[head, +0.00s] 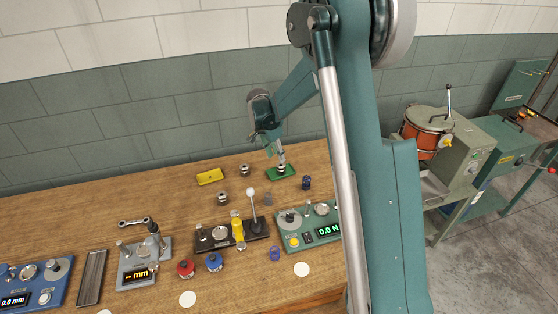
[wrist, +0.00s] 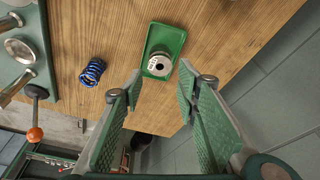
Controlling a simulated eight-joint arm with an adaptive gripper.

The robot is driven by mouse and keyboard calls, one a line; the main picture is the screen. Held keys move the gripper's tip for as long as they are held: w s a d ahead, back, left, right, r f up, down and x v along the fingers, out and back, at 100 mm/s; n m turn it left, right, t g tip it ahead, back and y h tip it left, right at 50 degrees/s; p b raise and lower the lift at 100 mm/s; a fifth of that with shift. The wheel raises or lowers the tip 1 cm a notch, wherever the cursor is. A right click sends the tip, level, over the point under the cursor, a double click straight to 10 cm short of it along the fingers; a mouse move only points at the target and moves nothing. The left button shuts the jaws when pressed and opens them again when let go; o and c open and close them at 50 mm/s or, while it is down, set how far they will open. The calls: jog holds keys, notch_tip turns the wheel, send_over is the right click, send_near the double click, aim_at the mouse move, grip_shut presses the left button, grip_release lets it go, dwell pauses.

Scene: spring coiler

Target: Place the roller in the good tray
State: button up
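The green tray (head: 290,174) lies flat near the back of the wooden table. It also shows in the wrist view (wrist: 176,37). The roller (wrist: 159,66), a small metal cylinder with a pale marked top face, is at the near end of this tray. In the head view the roller (head: 282,168) is small and partly hidden by my gripper. My gripper (wrist: 160,72) is open, with its two green padded fingers spread either side of the roller and gaps visible on both sides. In the head view my gripper (head: 281,158) hangs just above the tray. Whether the tray is the good one is not marked.
A yellow tray (head: 210,177) lies to the left, with similar metal pieces (head: 222,198) and (head: 245,170) near it. A dark blue spring (head: 306,182) stands right of the green tray. Gauges and a lever press (head: 240,235) fill the front. Bare table lies left of the yellow tray.

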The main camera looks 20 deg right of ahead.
jog(key=shift+v, duration=1.8)
jog(key=shift+r, duration=0.15)
jog(key=s+a+r+n+t+y, duration=0.2)
jog(key=s+r+n, duration=0.5)
jog(key=s+r, duration=1.3)
jog(key=s+a+f+n+t+y, duration=0.1)
jog(key=s+n+t, duration=0.3)
jog(key=s, duration=2.1)
jog(key=f+n, duration=0.1)
jog(key=n, duration=0.1)
jog(key=shift+s+n, duration=0.2)
jog(key=shift+n, duration=0.1)
